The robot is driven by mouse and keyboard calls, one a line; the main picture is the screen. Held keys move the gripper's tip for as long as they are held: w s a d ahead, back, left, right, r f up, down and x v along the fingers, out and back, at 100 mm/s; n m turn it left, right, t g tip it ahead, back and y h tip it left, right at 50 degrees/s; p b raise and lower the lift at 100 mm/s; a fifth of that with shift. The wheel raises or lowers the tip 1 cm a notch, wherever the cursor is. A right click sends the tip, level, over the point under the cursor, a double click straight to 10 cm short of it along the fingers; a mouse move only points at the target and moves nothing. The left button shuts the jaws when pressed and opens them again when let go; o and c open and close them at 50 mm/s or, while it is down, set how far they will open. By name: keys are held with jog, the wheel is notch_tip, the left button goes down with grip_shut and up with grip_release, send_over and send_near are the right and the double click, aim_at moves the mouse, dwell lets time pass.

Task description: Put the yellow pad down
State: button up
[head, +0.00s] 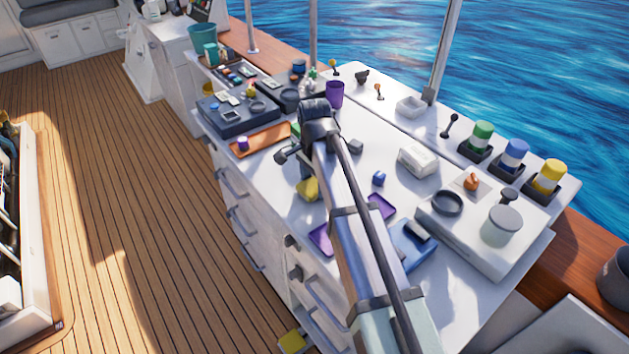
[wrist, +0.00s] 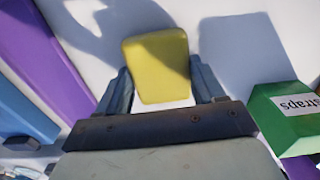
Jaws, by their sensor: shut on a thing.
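The yellow pad (wrist: 156,65) is between the two fingers of my gripper (wrist: 160,90) in the wrist view. My gripper is shut on it. White counter surface shows around the pad, and shadows fall on the counter beside it. In the head view the yellow pad (head: 308,189) is low over or on the white counter (head: 285,222), near its front edge, partly beside my arm. Whether it touches the counter cannot be told. My gripper is mostly hidden by my arm in the head view.
A green box labelled "straps" (wrist: 286,118) is close on the right in the wrist view, and a purple thing (wrist: 45,60) is on the left. In the head view a purple tray (head: 320,240), a blue cube (head: 379,178) and an orange tray (head: 262,140) lie around.

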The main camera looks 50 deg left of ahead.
aim_at(314, 184)
jog(key=shift+f, duration=0.1)
jog(key=o, duration=1)
jog(key=shift+o, duration=0.2)
notch_tip(314, 184, up, 12)
jog(key=shift+o, duration=0.3)
